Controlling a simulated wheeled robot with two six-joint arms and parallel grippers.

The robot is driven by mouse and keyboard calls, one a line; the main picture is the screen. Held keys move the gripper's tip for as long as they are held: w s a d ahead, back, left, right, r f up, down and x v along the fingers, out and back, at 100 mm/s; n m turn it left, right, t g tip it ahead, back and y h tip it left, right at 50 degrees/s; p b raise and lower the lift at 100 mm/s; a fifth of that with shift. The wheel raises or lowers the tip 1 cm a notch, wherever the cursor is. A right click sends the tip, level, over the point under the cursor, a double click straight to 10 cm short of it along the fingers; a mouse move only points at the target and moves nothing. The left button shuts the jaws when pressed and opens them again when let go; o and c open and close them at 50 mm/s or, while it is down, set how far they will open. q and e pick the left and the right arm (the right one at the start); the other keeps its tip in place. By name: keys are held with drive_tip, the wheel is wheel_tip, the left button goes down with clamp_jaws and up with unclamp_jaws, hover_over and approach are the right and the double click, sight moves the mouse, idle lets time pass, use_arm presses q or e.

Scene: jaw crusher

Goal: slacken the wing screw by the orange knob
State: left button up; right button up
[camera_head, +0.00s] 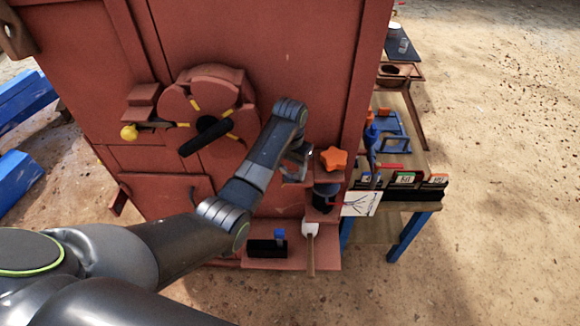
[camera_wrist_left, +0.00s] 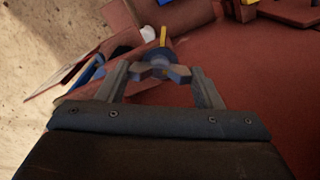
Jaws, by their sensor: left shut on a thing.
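The orange star-shaped knob (camera_head: 334,158) sits on a small red bracket at the right edge of the machine's red face. My left gripper (camera_head: 298,168) is just left of it, close to the red face, partly hidden by its own wrist. In the left wrist view the fingertips (camera_wrist_left: 160,72) are shut on a small blue-grey part, the wing screw (camera_wrist_left: 157,55), with a yellow mark beside it. The head view does not show the screw clearly. My right gripper is not in view.
A red handwheel with a black grip (camera_head: 205,135) and a yellow knob (camera_head: 129,132) are to the left. A ledge below holds a black block (camera_head: 267,248) and a pale-headed tool (camera_head: 311,240). A workbench (camera_head: 420,165) with tools stands right; sandy ground is open beyond.

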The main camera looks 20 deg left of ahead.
use_arm(q)
drive_tip(key=shift+n, duration=0.3)
drive_tip(key=n, duration=0.3)
drive_tip(key=shift+n, duration=0.3)
drive_tip(key=n, duration=0.4)
drive_tip(key=shift+n, duration=0.3)
drive_tip(key=n, duration=0.4)
drive_tip(key=shift+n, duration=1.8)
drive_tip(key=o, duration=1)
drive_tip(key=shift+w+r, duration=0.1)
